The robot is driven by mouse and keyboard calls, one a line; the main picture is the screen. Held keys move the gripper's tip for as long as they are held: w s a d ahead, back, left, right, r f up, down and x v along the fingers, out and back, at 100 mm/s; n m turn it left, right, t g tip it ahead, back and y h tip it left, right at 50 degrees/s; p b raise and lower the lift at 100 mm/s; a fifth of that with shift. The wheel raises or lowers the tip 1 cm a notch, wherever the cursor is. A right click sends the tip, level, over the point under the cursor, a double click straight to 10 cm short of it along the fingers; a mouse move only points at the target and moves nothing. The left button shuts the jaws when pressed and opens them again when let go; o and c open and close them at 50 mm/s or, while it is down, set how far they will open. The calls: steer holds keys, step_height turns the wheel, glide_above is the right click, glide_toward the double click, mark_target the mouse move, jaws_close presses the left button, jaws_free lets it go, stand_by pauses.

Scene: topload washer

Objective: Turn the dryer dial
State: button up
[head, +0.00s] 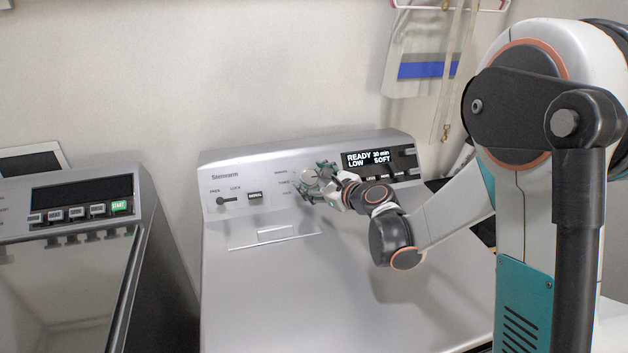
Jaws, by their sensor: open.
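The dryer (260,265) is the silver machine in the middle of the head view, with a raised control panel at its back. The round dial (311,178) is on this panel, left of the lit display, and is partly hidden by my gripper. My gripper (318,182) is open, with its teal fingers at the dial, one to each side as far as I can see. I cannot tell whether the fingers touch the dial.
The lit display (366,158) reads READY, LOW, 30 min, SOFT. A small lever (222,200) is at the panel's left. A second machine (85,205) with a green START button stands left. A garment (425,60) hangs behind. The dryer's top is clear.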

steer(key=v, duration=1.1)
steer(key=shift+s+d, duration=0.2)
steer(key=shift+s, duration=0.15)
steer(key=shift+r, duration=0.1)
steer(key=s+d+n+g+h, duration=0.3)
steer(key=s+d+n+h, duration=0.1)
steer(key=s+n, duration=0.8)
steer(key=s+d+n+g+h, duration=0.2)
steer(key=s+d+n+h, duration=0.2)
steer(key=s+n, duration=0.9)
steer(key=s, duration=0.2)
steer(key=shift+s+r+g, duration=0.25)
steer(key=shift+s+g, duration=0.1)
steer(key=shift+g, duration=0.05)
